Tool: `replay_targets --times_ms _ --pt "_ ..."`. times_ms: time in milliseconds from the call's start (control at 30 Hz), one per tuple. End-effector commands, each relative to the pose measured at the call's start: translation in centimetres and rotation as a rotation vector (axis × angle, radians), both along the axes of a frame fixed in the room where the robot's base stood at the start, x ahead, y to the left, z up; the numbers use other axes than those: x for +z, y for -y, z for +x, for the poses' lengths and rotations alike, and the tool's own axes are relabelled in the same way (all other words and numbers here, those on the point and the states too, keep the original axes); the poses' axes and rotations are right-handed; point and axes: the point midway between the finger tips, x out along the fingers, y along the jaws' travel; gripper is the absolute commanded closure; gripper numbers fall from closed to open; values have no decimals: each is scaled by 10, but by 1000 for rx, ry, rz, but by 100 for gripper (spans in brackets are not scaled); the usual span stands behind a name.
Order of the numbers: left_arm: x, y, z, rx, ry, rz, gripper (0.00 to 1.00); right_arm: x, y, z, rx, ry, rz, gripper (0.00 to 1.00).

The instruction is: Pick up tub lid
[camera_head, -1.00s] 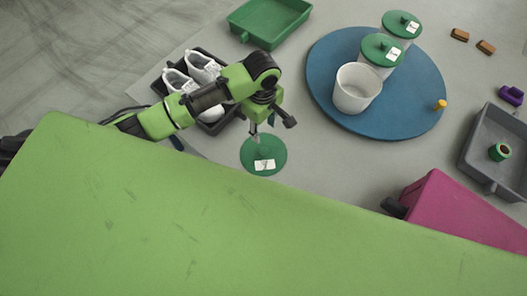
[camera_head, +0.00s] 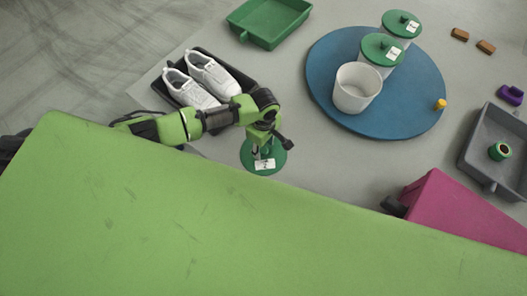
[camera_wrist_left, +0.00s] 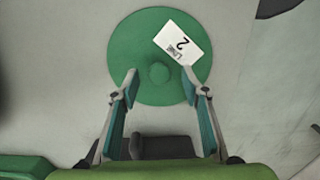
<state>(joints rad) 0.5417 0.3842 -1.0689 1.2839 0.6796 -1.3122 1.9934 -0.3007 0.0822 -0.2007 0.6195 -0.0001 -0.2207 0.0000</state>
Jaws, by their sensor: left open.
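A round green tub lid (camera_head: 270,163) with a white label marked 2 lies flat on the grey table, near the edge of my green body panel. In the left wrist view the lid (camera_wrist_left: 140,60) shows a small round knob (camera_wrist_left: 158,73) at its middle. My left gripper (camera_head: 262,150) is over the lid in the head view and hides part of it. In the left wrist view the open fingers (camera_wrist_left: 160,88) stand on either side of the knob, apart from it. An open white tub (camera_head: 357,88) stands on a blue round board. My right gripper is not clearly seen.
The blue turntable (camera_head: 325,95) also bears two tubs with green lids (camera_head: 382,48) and a yellow peg (camera_head: 440,104). A black tray with white shoes (camera_head: 210,78) is beyond my left arm. A green tray (camera_head: 235,22) and grey tray (camera_head: 473,150) stand farther out.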

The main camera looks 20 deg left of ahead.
Motion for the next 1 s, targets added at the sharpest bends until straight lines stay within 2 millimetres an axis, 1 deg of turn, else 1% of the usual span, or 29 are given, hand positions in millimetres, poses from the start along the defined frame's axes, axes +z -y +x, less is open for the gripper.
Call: replay_targets --times_ms 33,100,333,367,400,467,500,533,833,1000 --pt "-6 0 1 1 0 1 58 -1 0 0 0 0 0 37" --pt "-11 0 1 0 1 1 58 -2 0 0 0 0 0 37" --pt "-12 0 1 0 2 -1 58 -1 0 0 0 1 0 37" --pt "-12 0 1 0 2 -1 61 -1 0 0 0 1 0 37" --pt "-12 0 1 0 2 -1 71 -1 0 0 0 1 0 37" --pt "-12 0 1 0 2 -1 87 -1 0 0 0 1 0 37" --pt "-12 0 1 0 2 -1 97 -1 -1 0 0 1 1 37" --pt "-12 0 1 0 2 -1 99 -1 -1 0 -1 1 1 37" --pt "-11 0 1 0 2 -1 100 -1 -4 1 -2 1 4 37" --pt "-2 0 1 0 2 -1 100 0 -4 1 -3 2 5 37"
